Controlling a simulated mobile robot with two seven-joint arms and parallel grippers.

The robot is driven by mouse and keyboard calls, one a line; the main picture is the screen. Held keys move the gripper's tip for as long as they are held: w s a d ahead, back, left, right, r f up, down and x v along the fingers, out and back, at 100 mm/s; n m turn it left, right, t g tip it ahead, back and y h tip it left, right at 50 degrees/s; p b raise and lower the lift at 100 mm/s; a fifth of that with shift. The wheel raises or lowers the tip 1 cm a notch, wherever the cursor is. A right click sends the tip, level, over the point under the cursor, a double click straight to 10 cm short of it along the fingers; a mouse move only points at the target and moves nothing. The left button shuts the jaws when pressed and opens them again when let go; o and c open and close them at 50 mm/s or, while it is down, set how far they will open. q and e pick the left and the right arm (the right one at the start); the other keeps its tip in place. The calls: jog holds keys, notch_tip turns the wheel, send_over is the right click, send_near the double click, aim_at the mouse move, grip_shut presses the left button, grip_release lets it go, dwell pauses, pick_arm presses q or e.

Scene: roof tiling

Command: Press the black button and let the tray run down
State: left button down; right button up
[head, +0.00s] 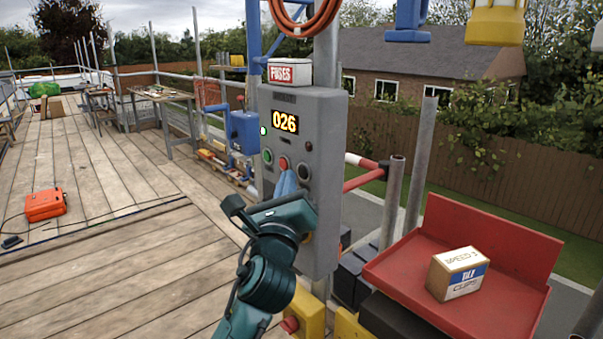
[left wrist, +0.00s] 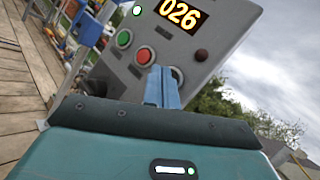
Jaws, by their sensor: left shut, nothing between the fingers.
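A grey control box (head: 330,130) with a lit display reading 026 is fixed to a post. It bears a green button (head: 268,156), a red button (head: 284,163) and a black button (head: 303,171) in a slanting row. My left gripper (head: 287,182) is shut and empty, its blue fingers just in front of the panel, by the red and black buttons. In the left wrist view the fingertips (left wrist: 161,75) partly cover the black button (left wrist: 179,75); I cannot tell whether they touch it. The red tray (head: 400,262) is at lower right, carrying a cardboard box of clips (head: 457,274). My right gripper is out of view.
A dark red lamp (left wrist: 202,56) sits above the black button. A FUSES box (head: 290,72) stands on top of the control box. An orange case (head: 45,204) lies on the wooden deck at left. A yellow housing with a red button (head: 290,324) is low down near my arm.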

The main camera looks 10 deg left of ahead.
pick_arm(q)
jog(key=shift+w+d, duration=0.1)
jog(key=shift+w+d, duration=0.15)
jog(key=shift+w, duration=0.1)
dwell(0.5)
